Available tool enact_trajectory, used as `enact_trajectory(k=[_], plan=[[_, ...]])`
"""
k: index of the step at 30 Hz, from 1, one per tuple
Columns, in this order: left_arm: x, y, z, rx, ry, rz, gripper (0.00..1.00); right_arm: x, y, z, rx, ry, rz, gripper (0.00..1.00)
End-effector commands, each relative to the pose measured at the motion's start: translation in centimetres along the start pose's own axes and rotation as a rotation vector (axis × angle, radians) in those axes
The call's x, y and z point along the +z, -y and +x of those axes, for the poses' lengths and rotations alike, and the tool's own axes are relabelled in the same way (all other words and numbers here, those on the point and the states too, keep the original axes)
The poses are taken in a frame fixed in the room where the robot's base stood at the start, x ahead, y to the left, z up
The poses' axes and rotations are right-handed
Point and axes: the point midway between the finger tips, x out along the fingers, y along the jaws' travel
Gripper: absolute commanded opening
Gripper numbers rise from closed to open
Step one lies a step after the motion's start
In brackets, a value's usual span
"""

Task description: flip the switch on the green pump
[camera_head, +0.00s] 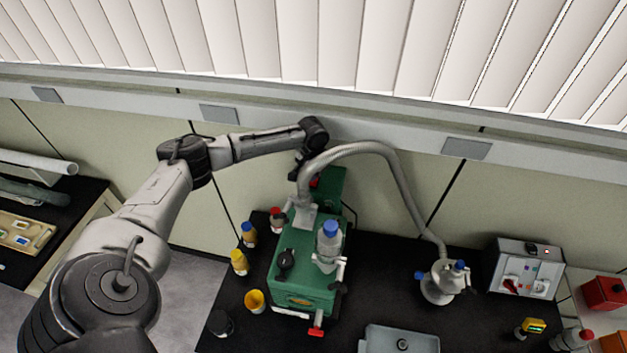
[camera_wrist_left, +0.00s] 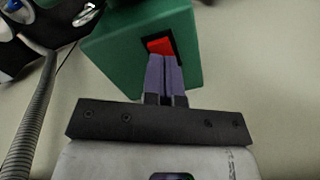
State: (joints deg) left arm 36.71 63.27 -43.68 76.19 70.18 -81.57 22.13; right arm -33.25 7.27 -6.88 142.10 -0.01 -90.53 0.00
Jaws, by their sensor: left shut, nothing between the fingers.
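The green pump (camera_head: 305,265) stands on the black bench in the head view. Its raised green rear box (camera_head: 330,185) also shows in the wrist view (camera_wrist_left: 115,50). A red rocker switch (camera_wrist_left: 160,45) sits in a dark frame on the box's face; in the head view only a bit of red shows beside my gripper. My left gripper (camera_wrist_left: 165,62) is shut and empty, with its purple-grey fingers pointing at the switch. The fingertips overlap the lower edge of the switch in the picture; I cannot tell whether they touch it. My right gripper is not in view.
A control box (camera_head: 525,268) stands farther right. The wall is close behind the pump.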

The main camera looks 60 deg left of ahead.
Motion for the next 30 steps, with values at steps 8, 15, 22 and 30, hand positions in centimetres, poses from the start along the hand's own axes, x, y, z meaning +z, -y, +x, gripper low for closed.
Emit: enact_trajectory(k=[8, 15, 22, 30], plan=[[0.00, 0.01, 0.00, 0.000, 0.000, 0.000, 0.00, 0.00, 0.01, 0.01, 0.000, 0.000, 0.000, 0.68], [0.00, 0.00, 0.11, 0.000, 0.000, 0.000, 0.00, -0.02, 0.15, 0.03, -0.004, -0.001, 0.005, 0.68], [0.00, -0.01, 0.40, 0.000, 0.000, 0.000, 0.00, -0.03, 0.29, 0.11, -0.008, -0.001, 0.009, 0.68], [0.00, -0.02, 0.79, 0.001, 0.000, 0.000, 0.00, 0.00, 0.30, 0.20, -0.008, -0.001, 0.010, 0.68]])
